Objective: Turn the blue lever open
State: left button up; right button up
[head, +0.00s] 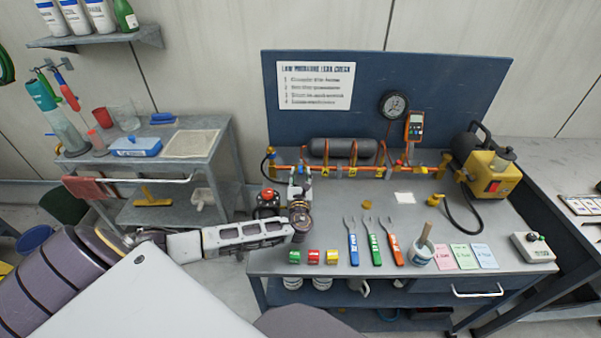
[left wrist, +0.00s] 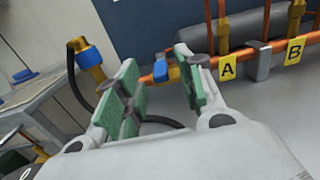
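The blue lever (left wrist: 160,68) sits on the copper pipe (left wrist: 225,61) left of the yellow A tag, in the left wrist view. My left gripper (left wrist: 158,86) is open, its two green-padded fingers apart on either side of the lever's near side. The right finger hides part of the lever, and I cannot tell whether either finger touches it. My right gripper is not in view.
A blue-collared brass fitting (left wrist: 89,57) with a black hose stands left of the lever. A red-topped object (head: 267,197) is beside my wrist. Several wrenches (head: 373,240) and coloured blocks (head: 313,257) lie near the front of the workbench (head: 440,207). A blue back panel (head: 450,90) rises behind.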

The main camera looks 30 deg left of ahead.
aim_at(301, 167)
pick_arm(q)
jog(key=shift+b+x, duration=0.35)
jog(key=shift+x, duration=0.45)
jog(key=shift+w+a, duration=0.25)
jog(key=shift+b+x, duration=0.6)
jog(key=shift+x, duration=0.2)
jog(key=shift+w, duration=0.1)
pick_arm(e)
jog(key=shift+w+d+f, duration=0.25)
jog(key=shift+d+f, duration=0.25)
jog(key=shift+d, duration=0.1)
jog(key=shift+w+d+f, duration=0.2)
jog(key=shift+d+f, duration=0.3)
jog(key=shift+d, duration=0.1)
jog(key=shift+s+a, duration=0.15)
pick_arm(q)
grip_shut()
